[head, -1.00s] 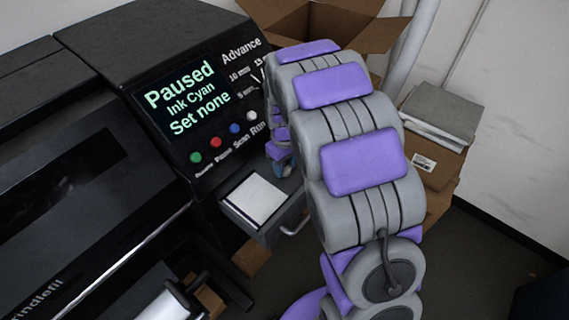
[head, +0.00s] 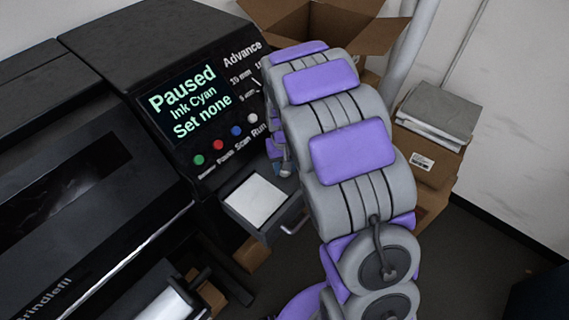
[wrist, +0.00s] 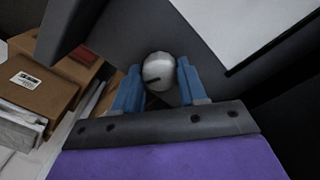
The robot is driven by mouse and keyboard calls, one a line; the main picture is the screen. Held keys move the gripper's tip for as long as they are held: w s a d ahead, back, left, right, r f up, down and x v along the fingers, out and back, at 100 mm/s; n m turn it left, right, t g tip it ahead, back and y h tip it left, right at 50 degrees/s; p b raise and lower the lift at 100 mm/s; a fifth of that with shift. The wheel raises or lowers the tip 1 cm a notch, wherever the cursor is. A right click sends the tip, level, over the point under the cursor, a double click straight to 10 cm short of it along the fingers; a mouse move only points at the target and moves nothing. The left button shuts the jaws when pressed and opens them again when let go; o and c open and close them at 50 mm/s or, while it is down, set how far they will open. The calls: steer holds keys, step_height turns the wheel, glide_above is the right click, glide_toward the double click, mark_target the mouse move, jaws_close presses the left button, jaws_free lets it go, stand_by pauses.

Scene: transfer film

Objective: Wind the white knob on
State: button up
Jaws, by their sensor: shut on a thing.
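The white knob (wrist: 158,73) shows in the wrist view as a pale round knob with a dark line mark on its face. My gripper (wrist: 157,84) has its two blue fingers on either side of the knob and is shut on it. In the head view my arm hides the knob and most of the gripper. The machine's screen (head: 189,101) reads "Paused", "Ink Cyan", "Set none". Beside it is the "Advance" label (head: 242,54), with a dial partly hidden by my arm.
Below the panel a drawer (head: 235,217) with white paper sticks out, with a metal handle. Green, red, blue and white buttons (head: 218,145) line the panel. Cardboard boxes (head: 424,164) with grey stacks stand at right, and an open carton (head: 300,22) stands behind.

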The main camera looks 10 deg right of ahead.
stand_by(0.3)
steer(key=o, duration=1.1)
steer(key=shift+c, duration=0.2)
step_height(320, 180, up, 17)
steer(key=p, duration=0.1)
steer(key=shift+r, duration=0.1)
steer(key=s+f+g+b, duration=0.1)
steer(key=s+f+b, duration=0.1)
steer(key=s, duration=1.5)
steer(key=s+f+b, duration=0.2)
steer(key=s+b, duration=0.1)
steer(key=s, duration=1.4)
steer(key=shift+d+f+g, duration=0.2)
steer(key=shift+f+g, duration=0.2)
